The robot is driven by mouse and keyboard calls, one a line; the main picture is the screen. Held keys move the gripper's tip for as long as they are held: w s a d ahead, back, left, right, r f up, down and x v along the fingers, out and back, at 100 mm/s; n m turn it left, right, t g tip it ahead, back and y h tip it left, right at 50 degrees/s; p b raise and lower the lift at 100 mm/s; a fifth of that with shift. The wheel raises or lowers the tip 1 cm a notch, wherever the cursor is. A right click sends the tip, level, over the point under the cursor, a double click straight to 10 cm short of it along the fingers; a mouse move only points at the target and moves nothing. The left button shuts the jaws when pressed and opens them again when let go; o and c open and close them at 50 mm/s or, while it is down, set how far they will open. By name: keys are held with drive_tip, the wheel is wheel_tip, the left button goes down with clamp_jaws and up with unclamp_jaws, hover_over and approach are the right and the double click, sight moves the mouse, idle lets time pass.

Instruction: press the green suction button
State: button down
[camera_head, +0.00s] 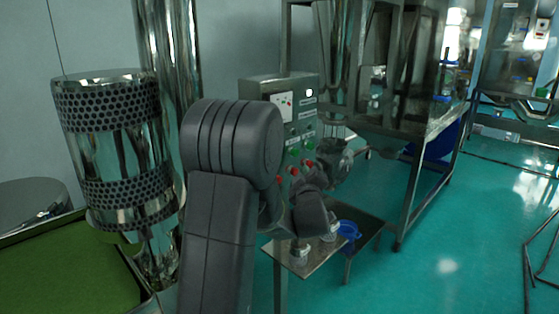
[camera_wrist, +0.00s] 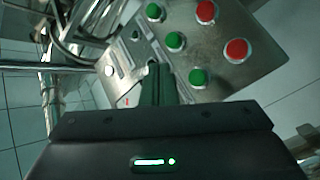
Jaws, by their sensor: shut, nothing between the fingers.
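My gripper (camera_wrist: 154,68) is shut and empty in the wrist view, its fingertips in front of the control panel (camera_wrist: 225,85). Three green buttons show there: one at the top (camera_wrist: 154,12), one in the middle (camera_wrist: 174,42) and one lower down (camera_wrist: 198,77), just right of the fingers. I cannot tell which is the suction button, as no label is readable. The fingertips appear close to the panel; contact cannot be told. In the head view, my arm partly covers the control box (camera_head: 258,88) and its buttons, and the fingertips are not clearly visible.
Two red buttons (camera_wrist: 206,11) (camera_wrist: 237,50) sit beside the green ones. A small metal table (camera_head: 290,262) with cups and a blue item (camera_head: 348,230) stands below the box. A steel sieve column (camera_head: 110,135) is at left. Open floor (camera_head: 450,220) lies at right.

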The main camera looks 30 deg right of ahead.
drive_tip(key=w+a, duration=0.2)
drive_tip(key=w, duration=0.5)
drive_tip(key=shift+w+a, duration=0.1)
drive_tip(key=shift+w+f, duration=0.1)
drive_tip(key=shift+w, duration=0.05)
idle(1.9)
drive_tip(key=shift+w+a+b, duration=0.15)
drive_tip(key=shift+w+b, duration=0.15)
drive_tip(key=shift+b, duration=0.2)
drive_tip(key=shift+w+a+b, duration=0.1)
drive_tip(key=shift+w+b, duration=0.3)
drive_tip(key=shift+w, duration=0.05)
idle(0.7)
drive_tip(key=shift+s+d+b, duration=0.2)
drive_tip(key=shift+s+b, duration=0.55)
drive_tip(key=shift+s, duration=0.1)
